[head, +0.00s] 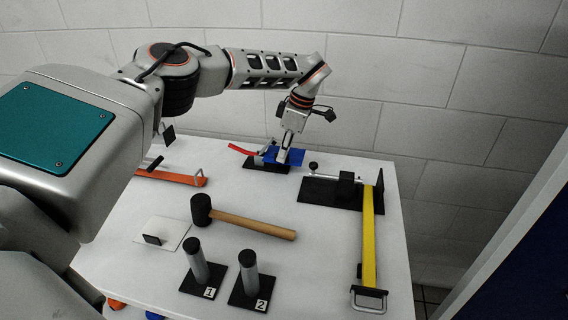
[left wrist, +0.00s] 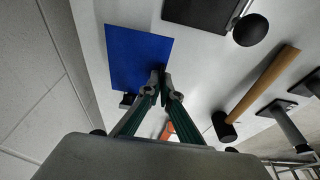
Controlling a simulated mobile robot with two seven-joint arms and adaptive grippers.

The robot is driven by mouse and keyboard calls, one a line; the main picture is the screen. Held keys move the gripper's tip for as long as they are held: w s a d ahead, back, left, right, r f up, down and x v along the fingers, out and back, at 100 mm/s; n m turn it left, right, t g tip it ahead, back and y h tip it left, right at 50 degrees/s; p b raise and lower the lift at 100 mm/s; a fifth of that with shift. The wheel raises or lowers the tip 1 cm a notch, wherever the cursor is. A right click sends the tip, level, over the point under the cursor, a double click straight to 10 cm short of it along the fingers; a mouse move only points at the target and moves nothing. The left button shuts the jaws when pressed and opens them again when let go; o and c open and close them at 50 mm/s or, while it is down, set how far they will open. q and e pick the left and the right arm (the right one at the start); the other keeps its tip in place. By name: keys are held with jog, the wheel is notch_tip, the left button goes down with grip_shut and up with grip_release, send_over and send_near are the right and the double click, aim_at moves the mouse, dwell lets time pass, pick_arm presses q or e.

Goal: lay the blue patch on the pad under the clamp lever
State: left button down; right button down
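The blue patch (head: 297,155) is a flat square at the back of the table, over part of the clamp's black base (head: 266,168). The clamp's red lever (head: 241,150) sticks out to the left. My left gripper (head: 284,156) points down at the patch. In the left wrist view the fingertips (left wrist: 161,78) are close together at one edge of the blue patch (left wrist: 138,58), and they appear to pinch it. The pad is hidden, and I cannot tell whether the patch touches it. My right gripper is out of view.
A mallet (head: 248,222) lies mid-table. Posts marked 1 (head: 197,262) and 2 (head: 250,273) stand in front. A yellow strap (head: 368,240) and black plate (head: 318,191) are at right. An orange strap (head: 170,178) and white plate (head: 165,234) are at left.

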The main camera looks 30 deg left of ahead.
pick_arm(q)
jog(key=shift+w, duration=0.35)
jog(key=shift+f, duration=1.7)
jog(key=shift+f, duration=0.15)
jog(key=c, duration=2.3)
grip_release()
jog(key=v, duration=1.2)
jog(key=shift+a, duration=0.15)
jog(key=shift+s, duration=0.1)
